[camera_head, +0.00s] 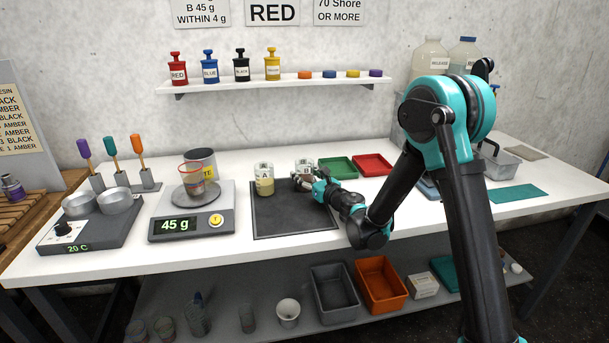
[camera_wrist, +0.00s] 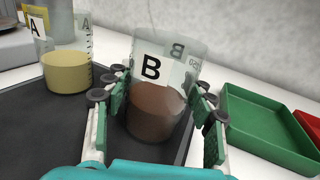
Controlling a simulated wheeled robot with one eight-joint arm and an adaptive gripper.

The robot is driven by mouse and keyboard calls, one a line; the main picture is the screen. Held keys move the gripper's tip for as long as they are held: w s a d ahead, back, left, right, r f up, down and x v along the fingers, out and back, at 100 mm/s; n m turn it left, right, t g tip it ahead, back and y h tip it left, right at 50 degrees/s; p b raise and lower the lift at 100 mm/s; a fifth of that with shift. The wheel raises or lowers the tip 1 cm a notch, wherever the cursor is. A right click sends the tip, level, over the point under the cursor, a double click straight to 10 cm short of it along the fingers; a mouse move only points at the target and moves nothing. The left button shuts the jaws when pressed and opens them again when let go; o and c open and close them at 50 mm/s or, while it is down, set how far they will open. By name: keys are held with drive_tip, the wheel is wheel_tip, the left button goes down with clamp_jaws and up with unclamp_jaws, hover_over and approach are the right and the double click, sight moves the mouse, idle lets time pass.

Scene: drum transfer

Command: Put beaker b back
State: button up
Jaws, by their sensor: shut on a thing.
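Beaker B (camera_wrist: 152,108) is a clear beaker with a white B label and brown contents, upright between my fingers in the wrist view. My gripper (camera_wrist: 157,112) is shut on it, with a green-padded finger on each side. In the head view my gripper (camera_head: 313,186) is at the right part of the dark mat (camera_head: 285,222), and beaker B is partly hidden by it. Beaker A (camera_head: 264,180), with pale yellow contents, stands on the mat to the left; it also shows in the wrist view (camera_wrist: 66,72). I cannot tell whether beaker B touches the mat.
A green tray (camera_head: 337,168) and a red tray (camera_head: 372,165) lie behind and right of my gripper. A scale (camera_head: 190,224) reading 45 g carries a cup (camera_head: 191,180) to the left. The front of the mat is clear.

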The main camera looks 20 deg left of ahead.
drive_tip(key=o, duration=1.3)
drive_tip(key=shift+o, duration=0.2)
